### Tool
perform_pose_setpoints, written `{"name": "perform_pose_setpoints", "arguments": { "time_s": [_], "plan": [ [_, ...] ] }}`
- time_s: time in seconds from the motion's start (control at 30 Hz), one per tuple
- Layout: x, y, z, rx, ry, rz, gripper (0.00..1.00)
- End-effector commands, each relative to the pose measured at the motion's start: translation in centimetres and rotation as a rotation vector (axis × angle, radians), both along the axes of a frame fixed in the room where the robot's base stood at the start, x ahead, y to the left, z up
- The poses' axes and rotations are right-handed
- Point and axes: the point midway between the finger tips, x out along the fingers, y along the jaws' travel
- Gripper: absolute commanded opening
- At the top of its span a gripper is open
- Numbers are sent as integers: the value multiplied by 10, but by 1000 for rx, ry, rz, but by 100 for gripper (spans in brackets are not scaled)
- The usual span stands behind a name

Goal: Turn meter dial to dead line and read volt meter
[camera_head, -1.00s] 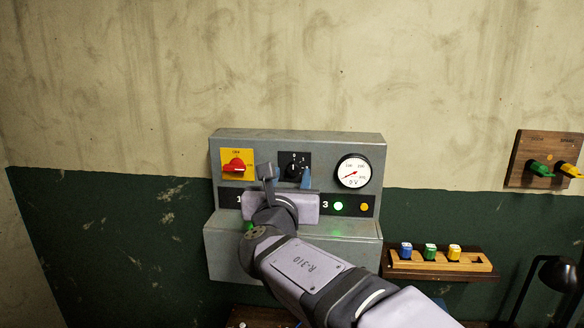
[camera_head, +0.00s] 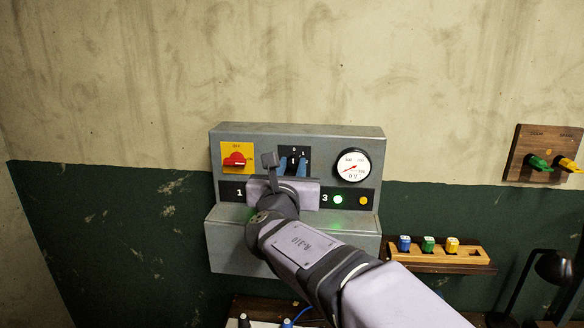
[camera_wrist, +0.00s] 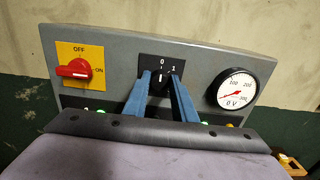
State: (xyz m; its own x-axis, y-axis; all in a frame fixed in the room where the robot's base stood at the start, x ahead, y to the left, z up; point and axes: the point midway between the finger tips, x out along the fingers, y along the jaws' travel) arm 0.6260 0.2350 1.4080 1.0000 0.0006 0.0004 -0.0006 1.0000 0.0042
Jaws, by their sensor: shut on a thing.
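The meter dial is a black knob on a dark plate (camera_wrist: 170,64) marked 0 and 1, at the top middle of the grey panel. A white pointer line on it stands near the 0. My gripper (camera_wrist: 162,80) has its blue fingers shut on the dial, one on each side. In the head view my gripper (camera_head: 293,166) partly covers the dial plate (camera_head: 294,151). The volt meter (camera_head: 353,167) is a round white gauge right of the dial. It also shows in the wrist view (camera_wrist: 236,90); its red needle lies toward the low left, above the mark "0 V".
A red rotary switch (camera_head: 235,160) on a yellow OFF/ON plate sits left of the dial. Green (camera_head: 338,199) and amber (camera_head: 363,200) lamps are below the meter.

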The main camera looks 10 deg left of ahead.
Motion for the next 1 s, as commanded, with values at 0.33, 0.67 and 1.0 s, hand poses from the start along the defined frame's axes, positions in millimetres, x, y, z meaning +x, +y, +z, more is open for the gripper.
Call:
{"name": "perform_pose_setpoints", "arguments": {
  "time_s": [0.33,0.67,1.0],
  "plan": [
    [0,0,-4,120,-2,0,2],
    [0,-1,-6,397,-3,0,2],
    [0,-2,-6,720,-1,0,2]
  ]
}}
